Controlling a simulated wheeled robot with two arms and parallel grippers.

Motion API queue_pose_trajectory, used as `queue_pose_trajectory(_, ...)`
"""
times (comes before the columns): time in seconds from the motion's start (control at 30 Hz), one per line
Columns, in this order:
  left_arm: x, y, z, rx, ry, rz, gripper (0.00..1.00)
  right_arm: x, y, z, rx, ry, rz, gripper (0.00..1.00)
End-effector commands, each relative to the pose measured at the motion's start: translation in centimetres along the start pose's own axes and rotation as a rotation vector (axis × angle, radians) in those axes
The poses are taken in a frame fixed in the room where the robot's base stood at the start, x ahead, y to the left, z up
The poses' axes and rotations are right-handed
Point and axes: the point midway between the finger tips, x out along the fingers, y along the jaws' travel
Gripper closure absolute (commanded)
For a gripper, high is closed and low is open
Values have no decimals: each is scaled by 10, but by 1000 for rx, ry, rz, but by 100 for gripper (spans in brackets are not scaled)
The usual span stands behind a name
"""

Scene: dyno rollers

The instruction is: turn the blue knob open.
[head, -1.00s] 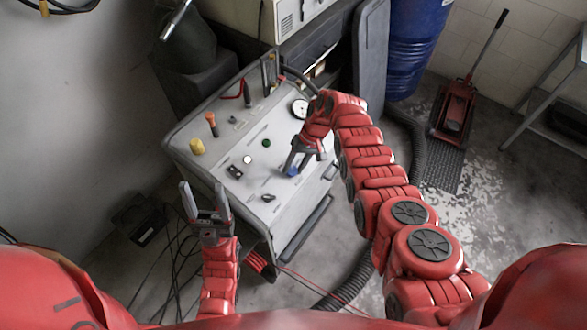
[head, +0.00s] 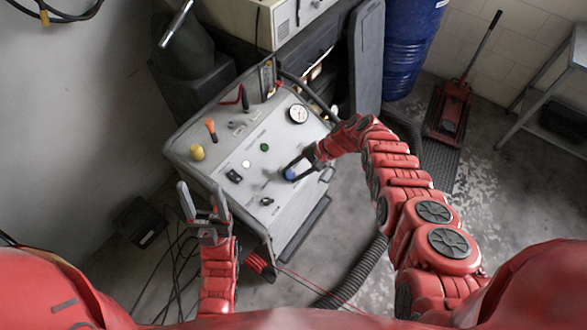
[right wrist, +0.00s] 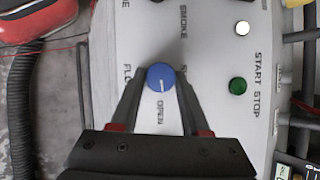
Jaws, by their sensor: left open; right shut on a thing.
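The blue knob (head: 290,174) sits on the light grey top panel of the machine (head: 225,160). In the right wrist view the round blue knob (right wrist: 160,77) lies between my right gripper's fingertips, and its white mark points to the printed word OPEN (right wrist: 160,118). My right gripper (head: 295,170) is shut on the knob, reaching it from the right in the head view. My left gripper (head: 205,196) is open and empty, fingers pointing up the picture, by the machine's near left edge.
The panel carries a green button (head: 264,147), a white button (head: 246,163), a yellow knob (head: 197,152), an orange-handled lever (head: 210,128) and a gauge (head: 298,113). A black hose (head: 350,275) and cables lie on the floor. A blue barrel (head: 412,50) stands behind.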

Motion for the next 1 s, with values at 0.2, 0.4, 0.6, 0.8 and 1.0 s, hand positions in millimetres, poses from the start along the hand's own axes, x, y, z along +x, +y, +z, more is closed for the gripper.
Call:
queue_pose_trajectory(0.2, 6, 0, -1, 0, 0, 0, 39, -1, 0, 0, 66, 5, -37, 100)
queue_pose_trajectory(0.4, 7, 0, -1, 0, 0, 0, 39, 0, 1, 0, 90, 6, -48, 100)
queue_pose_trajectory(0.6, 7, 0, -1, 0, 0, 0, 39, 0, 1, 0, 92, 6, -50, 100)
queue_pose_trajectory(0.8, 7, 0, -1, 0, 0, 0, 39, 0, 1, 0, 92, 5, -49, 50)
queue_pose_trajectory(1.0, 6, 0, -1, 0, 0, 0, 39, 0, 1, 0, 91, 5, -49, 24)
